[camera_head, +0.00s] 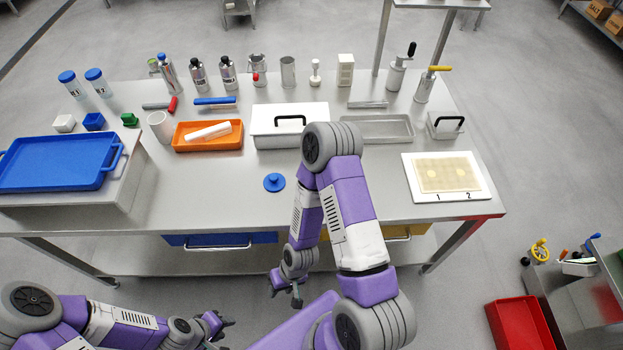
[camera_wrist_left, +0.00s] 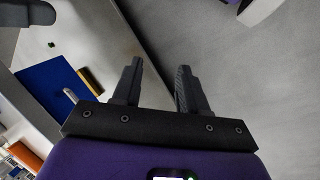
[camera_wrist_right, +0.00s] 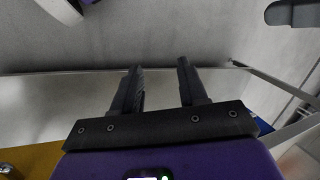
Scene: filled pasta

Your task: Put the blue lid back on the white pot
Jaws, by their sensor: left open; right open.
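The blue lid (camera_head: 274,182), round with a small knob on top, lies flat on the bare table in front of the large white box. The white pot (camera_head: 160,127) looks like an upright white cylinder left of the orange tray; its top carries no blue lid. My left gripper (camera_head: 220,326) is open and empty, low in front of the table at bottom left. It also shows in the left wrist view (camera_wrist_left: 159,68). My right gripper (camera_head: 285,291) is open and empty in front of the table edge, below the lid. It also shows in the right wrist view (camera_wrist_right: 161,66).
A blue tray (camera_head: 55,187) fills the table's left end. An orange tray (camera_head: 208,144) holding a white roll and a white box with black handle (camera_head: 289,138) stand behind the lid. A white board (camera_head: 481,194) lies at right. The table around the lid is clear.

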